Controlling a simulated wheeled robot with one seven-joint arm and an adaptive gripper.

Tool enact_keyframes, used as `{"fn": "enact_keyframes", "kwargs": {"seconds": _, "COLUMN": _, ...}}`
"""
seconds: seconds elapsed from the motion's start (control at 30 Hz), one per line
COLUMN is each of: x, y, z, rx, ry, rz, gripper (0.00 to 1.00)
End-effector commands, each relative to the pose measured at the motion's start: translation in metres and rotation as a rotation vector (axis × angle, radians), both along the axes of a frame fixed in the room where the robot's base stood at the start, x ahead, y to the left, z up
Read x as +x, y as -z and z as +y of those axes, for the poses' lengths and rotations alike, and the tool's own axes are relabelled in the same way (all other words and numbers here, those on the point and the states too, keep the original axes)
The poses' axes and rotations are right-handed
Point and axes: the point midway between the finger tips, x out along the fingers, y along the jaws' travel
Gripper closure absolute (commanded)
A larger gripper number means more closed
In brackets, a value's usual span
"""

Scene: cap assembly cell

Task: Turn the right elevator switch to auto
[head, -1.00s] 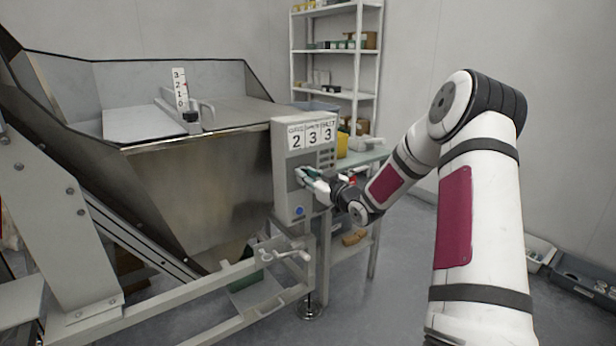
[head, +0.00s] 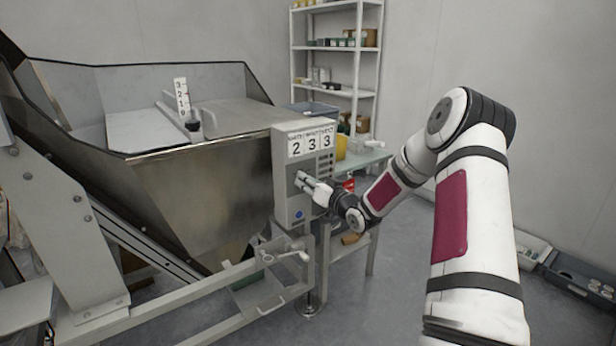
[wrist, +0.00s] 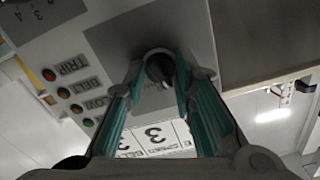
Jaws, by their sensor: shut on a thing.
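The hand and fingers hide the switch in the head view. I cannot read the switch's position marks.
Indicator lamps labelled TRIP (wrist: 49,75), BELT and LOW are beside the switch. A blue button (head: 299,214) is low on the box. The hopper (head: 200,190) is left, with a crank handle (head: 293,254) below the box. A table and shelf rack (head: 335,70) stand behind.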

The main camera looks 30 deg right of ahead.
Motion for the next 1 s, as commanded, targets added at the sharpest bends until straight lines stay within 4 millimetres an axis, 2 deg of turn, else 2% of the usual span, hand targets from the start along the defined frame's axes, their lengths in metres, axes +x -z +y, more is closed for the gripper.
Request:
{"fn": "enact_keyframes", "kwargs": {"seconds": 0.4, "x": -0.0004, "y": -0.0006, "z": -0.0009, "rx": 0.213, "ry": 0.0, "rz": 0.006, "gripper": 1.0}}
{"fn": "enact_keyframes", "kwargs": {"seconds": 0.97, "x": -0.0002, "y": 0.0003, "z": -0.0012, "rx": 0.249, "ry": 0.001, "rz": 0.008, "gripper": 1.0}}
{"fn": "enact_keyframes", "kwargs": {"seconds": 1.0, "x": -0.0003, "y": 0.0003, "z": -0.0013, "rx": 0.249, "ry": 0.001, "rz": 0.008, "gripper": 0.73}}
